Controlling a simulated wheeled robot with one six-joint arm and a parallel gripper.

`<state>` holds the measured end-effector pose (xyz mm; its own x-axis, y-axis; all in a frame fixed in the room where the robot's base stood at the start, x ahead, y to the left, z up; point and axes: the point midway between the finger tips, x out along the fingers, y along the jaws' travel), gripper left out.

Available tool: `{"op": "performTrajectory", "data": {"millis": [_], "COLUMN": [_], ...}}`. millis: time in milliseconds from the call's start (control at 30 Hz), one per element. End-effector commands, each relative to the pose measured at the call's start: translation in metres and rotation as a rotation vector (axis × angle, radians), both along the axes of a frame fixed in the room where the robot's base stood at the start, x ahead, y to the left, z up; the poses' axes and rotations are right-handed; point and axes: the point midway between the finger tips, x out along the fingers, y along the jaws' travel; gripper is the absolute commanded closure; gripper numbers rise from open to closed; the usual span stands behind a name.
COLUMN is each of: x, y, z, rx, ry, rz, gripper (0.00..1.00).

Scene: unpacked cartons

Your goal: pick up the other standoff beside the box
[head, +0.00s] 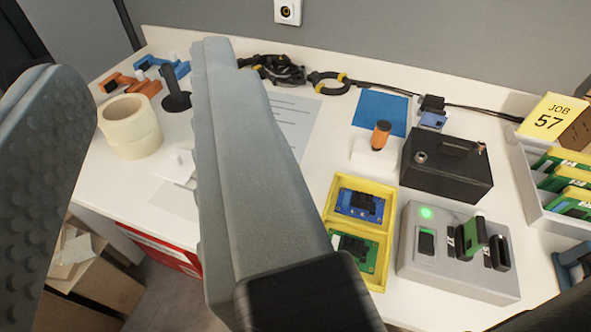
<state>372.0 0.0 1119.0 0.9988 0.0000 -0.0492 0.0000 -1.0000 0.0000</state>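My gripper (131,62) is open, its two grey fingers wide apart, with nothing held between them. It is above the left part of the white table. I cannot surely tell which part is the standoff. A blue bracket-like part (573,268) is cut off at the right edge, beside the grey box (455,275) with a green light. Similar orange (130,84) and blue (172,68) parts lie at the back left, between the fingers in the picture. A black box (446,172) stands behind the grey one. My right finger hides part of the table.
Tape rolls (130,127) stand at the left. A yellow tray (328,212) holds two circuit boards. A white rack (532,192) of green boards and a "JOB 57" box (548,117) are at the right. A black cable (385,88) runs along the back. Open cartons (100,285) stand below the table's front edge.

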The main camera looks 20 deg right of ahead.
Motion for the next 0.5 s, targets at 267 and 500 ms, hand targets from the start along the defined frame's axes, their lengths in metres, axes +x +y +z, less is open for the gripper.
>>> {"op": "performTrajectory", "data": {"millis": [267, 500], "x": [0.030, 0.082], "y": [-0.006, -0.020], "z": [-0.007, -0.026], "rx": [-0.008, -0.015], "ry": [0.120, 0.357], "rz": [-0.017, -0.044], "gripper": [0.58, 0.58]}}
